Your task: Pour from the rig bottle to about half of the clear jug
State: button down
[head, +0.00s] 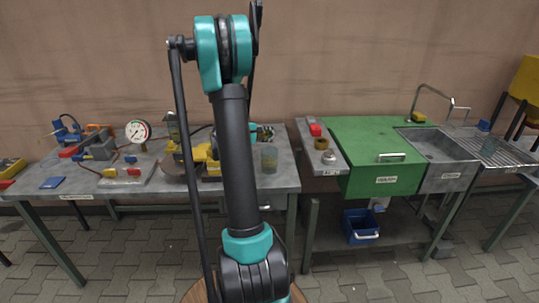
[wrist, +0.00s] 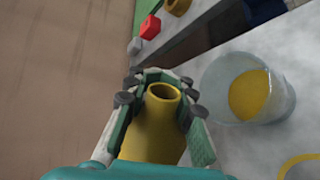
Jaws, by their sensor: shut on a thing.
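My gripper (wrist: 158,88) is shut around a yellow bottle (wrist: 152,133) in the wrist view. The bottle's open mouth shows between the fingertips, and no stream comes from it. The clear jug (wrist: 213,87) stands on the grey table just right of the bottle, apart from it. A yellow-amber disc of contents (wrist: 252,96) shows inside the jug; its depth is hard to tell from above. My arm hides the gripper there.
The left table (head: 283,180) also holds a pressure gauge (head: 138,131) and several tools. A gap separates it from the bench with a green panel (head: 365,148), a red block (head: 315,130) and a sink (head: 440,147). A blue bin (head: 360,226) is below.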

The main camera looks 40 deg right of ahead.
jog(key=shift+s+f+t, duration=0.2)
jog(key=shift+f+t, duration=0.05)
jog(key=shift+t, duration=0.05)
dwell(0.9)
jog(key=shift+r+m+t+p, duration=0.15)
jog(key=shift+m+t+p, duration=0.25)
jog(key=shift+m, duration=0.6)
dwell(2.6)
